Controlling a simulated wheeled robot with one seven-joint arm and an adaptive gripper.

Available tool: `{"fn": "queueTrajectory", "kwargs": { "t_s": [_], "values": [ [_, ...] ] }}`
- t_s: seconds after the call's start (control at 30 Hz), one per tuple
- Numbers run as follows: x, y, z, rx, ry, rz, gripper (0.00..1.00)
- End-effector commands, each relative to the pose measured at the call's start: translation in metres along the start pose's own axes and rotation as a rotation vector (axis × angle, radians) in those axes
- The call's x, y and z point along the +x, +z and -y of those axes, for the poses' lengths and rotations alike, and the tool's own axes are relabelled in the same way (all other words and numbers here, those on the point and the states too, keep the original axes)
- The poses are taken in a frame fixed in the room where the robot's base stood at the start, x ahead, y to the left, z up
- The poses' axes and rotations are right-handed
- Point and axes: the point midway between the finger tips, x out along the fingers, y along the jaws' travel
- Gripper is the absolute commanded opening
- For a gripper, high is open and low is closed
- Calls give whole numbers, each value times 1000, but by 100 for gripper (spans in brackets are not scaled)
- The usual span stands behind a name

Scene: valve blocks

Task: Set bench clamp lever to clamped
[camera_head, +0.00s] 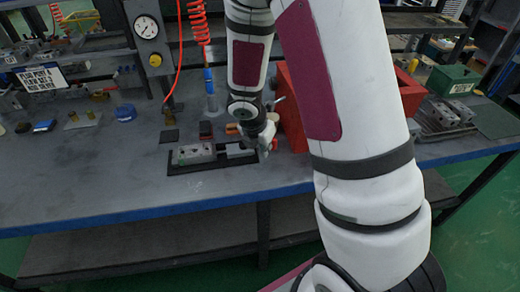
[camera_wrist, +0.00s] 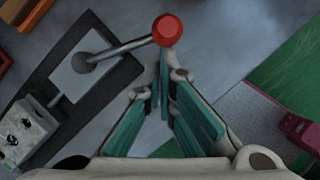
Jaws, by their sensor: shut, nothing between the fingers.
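The bench clamp lever shows in the wrist view as a metal rod ending in a red ball knob (camera_wrist: 167,30). The rod runs left to a pivot on a grey clamp block (camera_wrist: 88,68), which sits on a dark base plate (camera_wrist: 122,72). My gripper (camera_wrist: 163,72) has its fingertips together, just below the red knob in the picture, with nothing between them. Whether the fingers touch the knob or rod cannot be told. In the head view my gripper (camera_head: 268,142) is low at the right end of the clamp base (camera_head: 212,165), and the lever is mostly hidden.
A red box (camera_head: 290,112) stands close to the right of my gripper, partly behind my arm. A pale valve block (camera_head: 193,153) sits on the left of the base. A gauge (camera_head: 147,28) stands behind. The bench front (camera_head: 120,195) is clear.

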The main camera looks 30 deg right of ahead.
Motion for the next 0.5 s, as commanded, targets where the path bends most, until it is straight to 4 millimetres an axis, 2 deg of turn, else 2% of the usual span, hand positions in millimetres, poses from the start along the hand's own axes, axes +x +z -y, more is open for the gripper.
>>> {"fn": "queueTrajectory", "kwargs": {
  "t_s": [0.5],
  "values": [
    [4,9,0,5,-2,0,0]
  ]
}}
